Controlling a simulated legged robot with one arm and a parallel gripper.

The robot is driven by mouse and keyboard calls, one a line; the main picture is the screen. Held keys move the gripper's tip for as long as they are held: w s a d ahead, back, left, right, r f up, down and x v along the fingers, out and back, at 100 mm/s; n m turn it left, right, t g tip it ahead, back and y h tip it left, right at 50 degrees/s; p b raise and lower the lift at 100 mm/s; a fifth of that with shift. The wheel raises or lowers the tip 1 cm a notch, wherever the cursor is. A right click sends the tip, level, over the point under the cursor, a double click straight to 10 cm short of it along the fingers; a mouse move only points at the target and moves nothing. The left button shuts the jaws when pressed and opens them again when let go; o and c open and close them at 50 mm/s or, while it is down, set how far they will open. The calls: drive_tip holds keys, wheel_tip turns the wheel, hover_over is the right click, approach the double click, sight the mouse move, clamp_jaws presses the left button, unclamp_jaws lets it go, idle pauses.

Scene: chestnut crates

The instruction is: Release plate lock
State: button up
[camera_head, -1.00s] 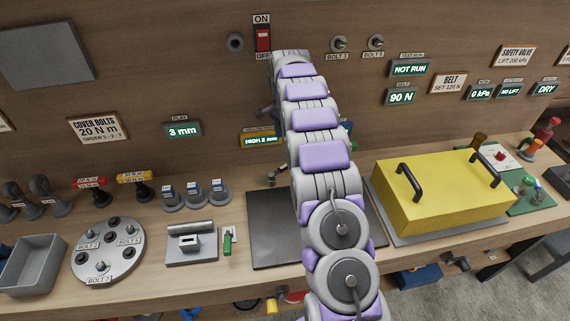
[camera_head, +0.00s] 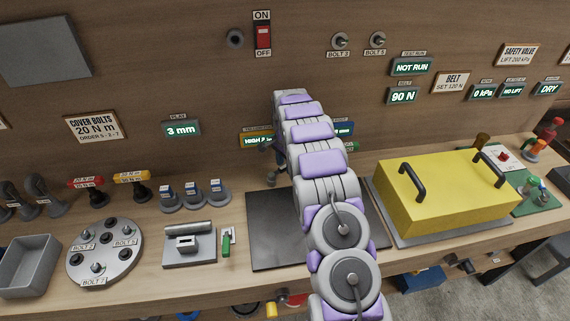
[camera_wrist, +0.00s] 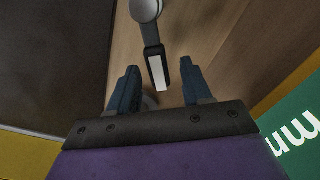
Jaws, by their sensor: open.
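In the wrist view, my gripper (camera_wrist: 159,78) is open, with its two dark blue fingers spread. A grey lever with a round knob-like end and a pale strip (camera_wrist: 155,58) lies in the gap between the fingertips; I cannot tell whether they touch it. No label shows on it, so I cannot tell if it is the plate lock. In the head view, my arm reaches over the dark mat toward the back wall and mostly hides the gripper. A small green-handled lever (camera_head: 227,243) stands on the bench beside a grey slotted block (camera_head: 189,248).
A yellow cover (camera_head: 445,192) with two black handles stands right of the arm. A round bolt plate (camera_head: 104,255) and a grey bin (camera_head: 29,265) are at left. A yellow-framed display (camera_head: 255,140) is on the wall beside the arm. The dark mat (camera_head: 270,230) has bare room.

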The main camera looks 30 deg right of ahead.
drive_tip(key=shift+c, duration=0.2)
clamp_jaws()
idle(0.4)
